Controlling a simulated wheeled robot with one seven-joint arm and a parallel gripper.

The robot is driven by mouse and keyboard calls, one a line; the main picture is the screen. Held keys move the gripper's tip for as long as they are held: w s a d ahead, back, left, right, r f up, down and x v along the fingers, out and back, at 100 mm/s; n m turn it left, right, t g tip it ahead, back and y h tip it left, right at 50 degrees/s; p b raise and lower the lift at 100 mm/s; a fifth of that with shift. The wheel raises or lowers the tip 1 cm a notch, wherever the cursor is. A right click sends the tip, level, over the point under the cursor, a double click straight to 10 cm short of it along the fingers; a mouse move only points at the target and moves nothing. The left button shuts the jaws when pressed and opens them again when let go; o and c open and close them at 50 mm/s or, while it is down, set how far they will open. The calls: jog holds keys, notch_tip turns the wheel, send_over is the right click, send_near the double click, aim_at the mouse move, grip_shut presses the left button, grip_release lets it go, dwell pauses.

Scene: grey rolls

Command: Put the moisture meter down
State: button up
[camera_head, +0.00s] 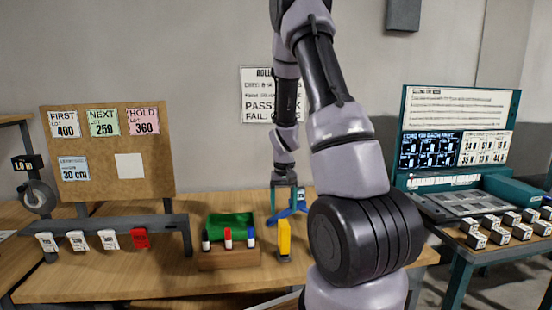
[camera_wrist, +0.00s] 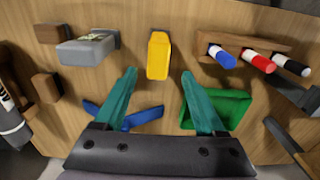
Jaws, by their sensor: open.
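A yellow upright block, which looks like the moisture meter (camera_head: 284,240), stands at the front of the wooden table in the head view. It also shows in the wrist view (camera_wrist: 158,55), beside a small dark piece at its top end. My gripper (camera_head: 288,190) points down behind it. In the wrist view, its two teal fingers (camera_wrist: 159,72) are spread apart with nothing held between them.
A green tray (camera_head: 232,222) and a wooden rack (camera_head: 230,259) with several markers stand left of the yellow block. A blue piece (camera_head: 296,213) lies behind it. In the wrist view, a grey labelled block (camera_wrist: 88,50) is left of it. My arm hides the table's right part.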

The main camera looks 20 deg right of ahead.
jog(key=s+a+r+t+y, duration=0.1)
jog(key=s+a+r+t, duration=0.2)
jog(key=r, duration=0.8)
jog(key=s+a+r+t, duration=0.1)
jog(key=s+a+r, duration=0.3)
jog(key=r, duration=0.7)
jog(key=s+a+r+t, duration=0.1)
jog(key=s+a+r, duration=0.2)
jog(key=s+r, duration=0.2)
jog(key=s+a+r+m+t+y, duration=0.1)
jog(key=s+a+r+t, duration=0.1)
jog(key=s+r, duration=0.3)
jog(key=s+a, duration=0.1)
jog(key=s, duration=0.1)
jog(key=shift+s, duration=0.4)
jog(key=shift+r, duration=0.1)
jog(key=shift+o, duration=0.4)
